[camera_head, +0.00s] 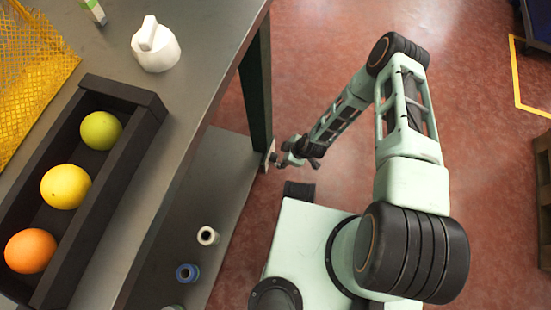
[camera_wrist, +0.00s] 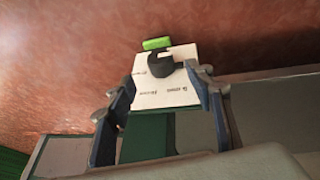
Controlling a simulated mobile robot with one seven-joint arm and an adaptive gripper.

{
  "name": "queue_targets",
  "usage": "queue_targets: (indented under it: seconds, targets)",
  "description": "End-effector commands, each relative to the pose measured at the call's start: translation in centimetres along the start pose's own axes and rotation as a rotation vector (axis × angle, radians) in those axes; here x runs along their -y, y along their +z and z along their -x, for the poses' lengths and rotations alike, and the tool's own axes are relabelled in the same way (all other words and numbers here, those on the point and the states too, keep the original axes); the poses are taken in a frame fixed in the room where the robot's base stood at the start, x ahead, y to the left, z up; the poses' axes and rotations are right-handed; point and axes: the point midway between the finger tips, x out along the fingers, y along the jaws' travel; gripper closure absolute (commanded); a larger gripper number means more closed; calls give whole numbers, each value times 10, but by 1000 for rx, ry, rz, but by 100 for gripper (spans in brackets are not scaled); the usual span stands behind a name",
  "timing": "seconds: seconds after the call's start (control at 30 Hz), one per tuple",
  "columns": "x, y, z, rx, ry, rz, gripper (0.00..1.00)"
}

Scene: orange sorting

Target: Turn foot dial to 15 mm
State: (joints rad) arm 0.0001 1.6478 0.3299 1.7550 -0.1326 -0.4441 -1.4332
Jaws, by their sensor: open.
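The foot dial is a dark knob (camera_wrist: 161,64) on a white label plate (camera_wrist: 165,88) in the wrist view. A bright green piece (camera_wrist: 157,43) sits at the knob's far edge. Small dark print on the plate is too blurred to read. My gripper (camera_wrist: 163,80) is open, one finger on each side of the plate, with nothing seen between them but plate and knob. I cannot tell whether a finger touches the plate. In the head view my gripper (camera_head: 281,161) is low by the table leg, beside the pale plate edge (camera_head: 268,154); the knob is not discernible there.
The table leg (camera_head: 256,90) and lower shelf (camera_head: 208,190) are close to my gripper. A white roll (camera_head: 208,236) and a blue roll (camera_head: 187,273) stand on the shelf. Above, a black trough (camera_head: 150,100) holds three fruits. Red floor (camera_head: 310,90) is open to the right.

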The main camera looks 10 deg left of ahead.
Motion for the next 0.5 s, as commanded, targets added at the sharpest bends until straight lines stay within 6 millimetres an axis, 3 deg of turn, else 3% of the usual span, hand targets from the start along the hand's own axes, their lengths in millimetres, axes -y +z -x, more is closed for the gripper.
queue_targets:
  seconds: [0.03, 0.2, 0.5]
  targets:
    - [2, 1, -15, -1, -1, -1, 51]
    - [1, 1, -46, 0, -1, 0, 51]
    - [0, 0, -73, 0, -1, -2, 51]
